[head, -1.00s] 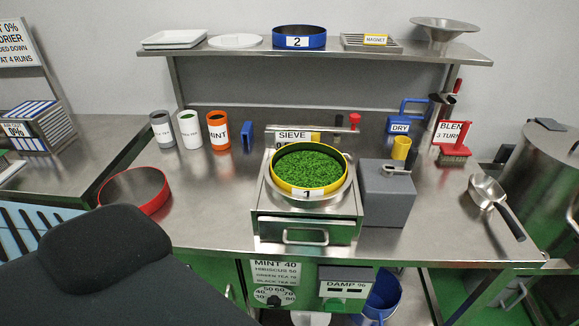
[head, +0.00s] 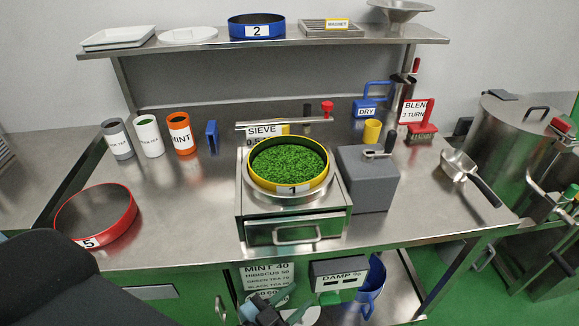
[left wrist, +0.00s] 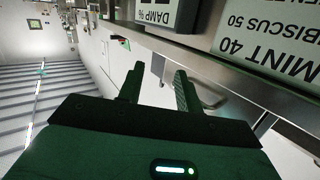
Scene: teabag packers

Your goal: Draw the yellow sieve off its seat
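The yellow sieve (head: 324,182), labelled 1, sits level in the round metal seat (head: 262,191) on top of the steel sieve machine (head: 262,232). Green leaf fills it. My left gripper (head: 297,303) is at the bottom of the head view, in front of the bench and well below the sieve. In the left wrist view its two fingers (left wrist: 158,88) stand apart with nothing between them. The sieve does not show in that view. My right gripper is not in view.
A grey block (head: 367,185) with a lever stands close right of the machine. A red sieve (head: 121,229) lies at the left. A metal scoop (head: 458,166) lies at the right. Signs (head: 264,276) hang under the bench edge near my left gripper. A blue sieve (head: 256,31) is on the shelf.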

